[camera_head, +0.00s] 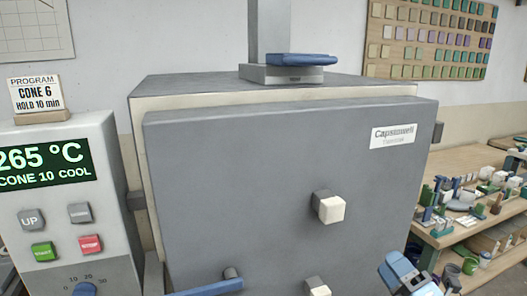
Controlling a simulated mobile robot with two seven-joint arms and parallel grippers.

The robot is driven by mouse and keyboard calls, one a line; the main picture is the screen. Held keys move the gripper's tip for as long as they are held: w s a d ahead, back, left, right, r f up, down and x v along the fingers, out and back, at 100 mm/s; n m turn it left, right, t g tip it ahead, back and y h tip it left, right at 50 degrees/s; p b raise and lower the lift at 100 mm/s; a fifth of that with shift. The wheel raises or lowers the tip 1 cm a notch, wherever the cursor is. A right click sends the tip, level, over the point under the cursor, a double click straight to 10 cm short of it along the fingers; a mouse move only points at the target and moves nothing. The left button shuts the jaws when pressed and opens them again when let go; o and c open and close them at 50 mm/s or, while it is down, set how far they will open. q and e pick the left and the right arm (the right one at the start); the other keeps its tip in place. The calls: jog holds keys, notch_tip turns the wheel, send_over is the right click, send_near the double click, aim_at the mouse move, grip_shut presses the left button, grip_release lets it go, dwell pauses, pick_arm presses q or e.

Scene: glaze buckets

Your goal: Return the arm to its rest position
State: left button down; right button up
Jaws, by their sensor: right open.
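My right gripper (408,276) shows at the bottom right edge, in front of the lower right part of the grey kiln door (240,190). Only its blue and pale end is in view; the rest of the arm is cut off by the frame. It is open, and I see nothing held in it. It looks apart from the white-tipped peg (330,207) on the door. My left gripper is not in view.
A control panel (62,190) reading 265 °C stands at the left, under a "CONE 6" card (36,96). A blue lever (208,288) is low on the door. Another blue handle (302,60) is on top. Cluttered shelves (465,235) stand right.

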jog(key=s+a+f+m+g+h, duration=0.1)
jog(key=s+f+m+g+h, duration=0.2)
jog(key=f+m, duration=0.55)
jog(key=s+a+f+m+g+h, duration=0.1)
jog(key=s+f+m+h, duration=0.35)
jog(key=f, duration=0.65)
jog(key=s+a+f+m+g+y, duration=0.1)
jog(key=s+a+f+m+g, duration=0.2)
jog(key=s+f+m, duration=0.3)
jog(key=s+a+f+m+g+y, duration=0.1)
jog(key=s+a+f+m+g, duration=0.1)
jog(key=s+f+m, duration=0.4)
pick_arm(q)
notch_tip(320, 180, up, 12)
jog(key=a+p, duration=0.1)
jog(key=p, duration=1.3)
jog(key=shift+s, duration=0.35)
pick_arm(e)
notch_tip(320, 180, up, 12)
jog(key=s+n, duration=0.2)
jog(key=shift+s+d+f+n, duration=0.2)
jog(key=shift+d+f+n, duration=0.05)
jog(key=shift+n, duration=0.15)
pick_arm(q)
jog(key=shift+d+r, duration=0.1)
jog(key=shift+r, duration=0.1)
